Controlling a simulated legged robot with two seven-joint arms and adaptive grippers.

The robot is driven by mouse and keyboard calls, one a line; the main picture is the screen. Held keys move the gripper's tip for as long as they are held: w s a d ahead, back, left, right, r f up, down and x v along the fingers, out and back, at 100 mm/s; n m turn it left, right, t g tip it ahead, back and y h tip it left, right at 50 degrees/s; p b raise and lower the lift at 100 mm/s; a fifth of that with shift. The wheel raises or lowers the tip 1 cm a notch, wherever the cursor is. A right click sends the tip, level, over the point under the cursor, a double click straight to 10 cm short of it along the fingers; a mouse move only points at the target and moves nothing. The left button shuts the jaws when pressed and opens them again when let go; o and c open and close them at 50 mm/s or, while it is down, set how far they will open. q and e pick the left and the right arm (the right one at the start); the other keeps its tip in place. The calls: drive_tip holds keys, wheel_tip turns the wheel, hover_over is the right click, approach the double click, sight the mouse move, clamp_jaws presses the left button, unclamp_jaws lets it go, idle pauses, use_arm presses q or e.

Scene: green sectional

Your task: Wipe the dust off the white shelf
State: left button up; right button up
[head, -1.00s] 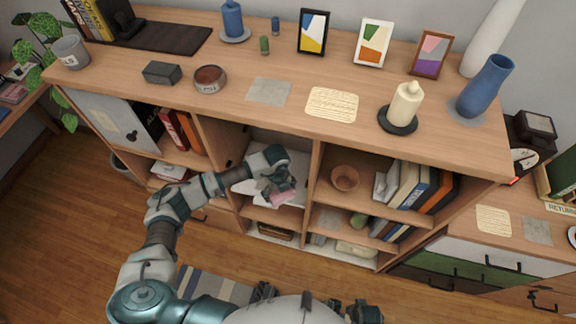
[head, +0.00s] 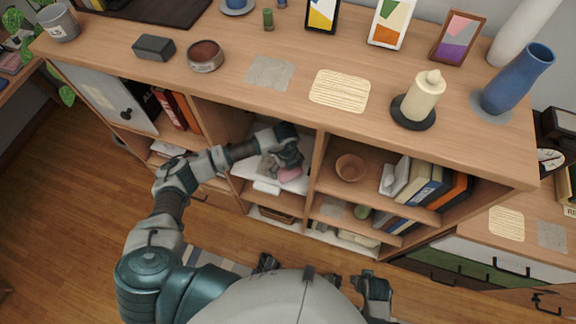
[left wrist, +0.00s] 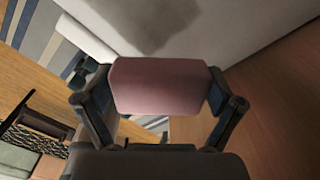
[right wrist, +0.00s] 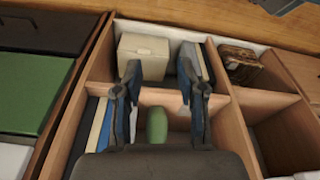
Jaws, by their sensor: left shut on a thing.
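The white shelf (head: 247,168) is the pale board inside the middle compartment of the wooden unit. In the left wrist view the pale board (left wrist: 225,30) fills the top, with a dark grey dust patch (left wrist: 155,25) on it. My left gripper (head: 288,161) is inside that compartment, shut on a pink sponge (left wrist: 160,86). The sponge also shows in the head view (head: 290,174); I cannot tell whether it touches the shelf. In the right wrist view my right gripper (right wrist: 160,82) is open and empty, in front of other compartments.
Upright wooden dividers border the compartment, and the unit's top (head: 225,92) overhangs it. A brown bowl (head: 350,168) and books (head: 425,185) stand in the compartment to the right. A candle (head: 424,95) and blue vase (head: 517,80) stand on top. Open wooden floor lies at left.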

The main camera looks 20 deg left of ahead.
use_arm(q)
drive_tip(key=f+b, duration=0.1)
drive_tip(key=a+f, duration=0.1)
drive_tip(key=shift+a+f+b, duration=0.2)
drive_tip(key=shift+f+b, duration=0.1)
drive_tip(key=shift+b, duration=0.05)
drive_tip(key=shift+d, duration=0.15)
drive_tip(key=shift+d+f, duration=0.1)
drive_tip(key=shift+d, duration=0.35)
use_arm(e)
wheel_tip(320, 180, up, 7)
drive_tip(key=shift+s, duration=0.4)
use_arm(q)
drive_tip(key=shift+a, duration=0.1)
drive_tip(key=shift+a, duration=0.4)
use_arm(e)
drive_tip(key=shift+w+a+r, duration=0.1)
drive_tip(key=shift+a, duration=0.3)
use_arm(q)
drive_tip(key=shift+d+f+b, duration=0.35)
use_arm(e)
drive_tip(key=shift+d+f, duration=0.2)
drive_tip(key=shift+d, duration=0.15)
use_arm(q)
drive_tip(key=shift+a+f, duration=0.2)
drive_tip(key=shift+f, duration=0.1)
use_arm(e)
drive_tip(key=shift+a+f, duration=0.1)
drive_tip(key=shift+a, duration=0.15)
